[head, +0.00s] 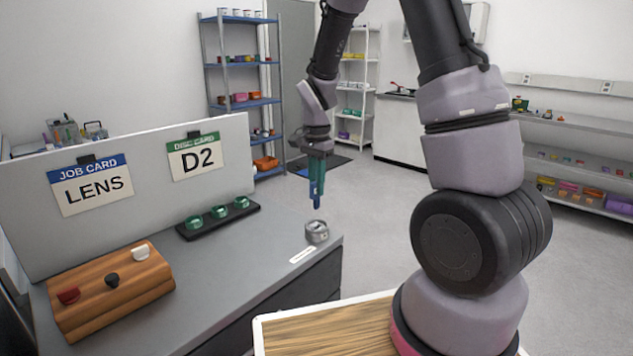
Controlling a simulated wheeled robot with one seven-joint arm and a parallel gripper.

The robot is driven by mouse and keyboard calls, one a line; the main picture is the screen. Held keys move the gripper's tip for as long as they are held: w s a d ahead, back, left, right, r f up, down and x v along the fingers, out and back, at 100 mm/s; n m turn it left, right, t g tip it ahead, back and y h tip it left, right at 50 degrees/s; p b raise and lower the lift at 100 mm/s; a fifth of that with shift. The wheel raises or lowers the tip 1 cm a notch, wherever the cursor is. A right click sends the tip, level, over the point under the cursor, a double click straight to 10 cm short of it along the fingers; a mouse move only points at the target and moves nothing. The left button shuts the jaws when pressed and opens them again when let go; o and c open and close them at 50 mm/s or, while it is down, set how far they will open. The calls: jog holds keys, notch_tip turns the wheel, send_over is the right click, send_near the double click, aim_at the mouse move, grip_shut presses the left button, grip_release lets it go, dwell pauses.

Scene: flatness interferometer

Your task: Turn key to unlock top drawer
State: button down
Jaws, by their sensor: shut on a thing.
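My gripper (316,180) points straight down above the front right corner of the grey bench, its teal fingers closed. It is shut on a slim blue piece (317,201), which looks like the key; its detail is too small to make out. A round grey metal fitting (317,232) with a pale slot-like mark on top, which looks like the lock, sits on the bench directly below. In this view a small gap shows between the blue piece and the fitting. The dark drawer fronts (306,290) are partly visible under the bench top.
A white label strip (302,254) lies beside the fitting. A black rack (218,218) with green-topped pieces and a wooden block (110,287) with coloured knobs stand on the bench (215,270). A panel (130,155) with two cards rises behind. Open floor lies beyond.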

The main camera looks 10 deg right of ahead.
aim_at(317, 208)
jog(key=shift+f, duration=2.8)
jog(key=shift+f, duration=1.3)
jog(key=m, duration=0.3)
jog(key=shift+m, duration=1.9)
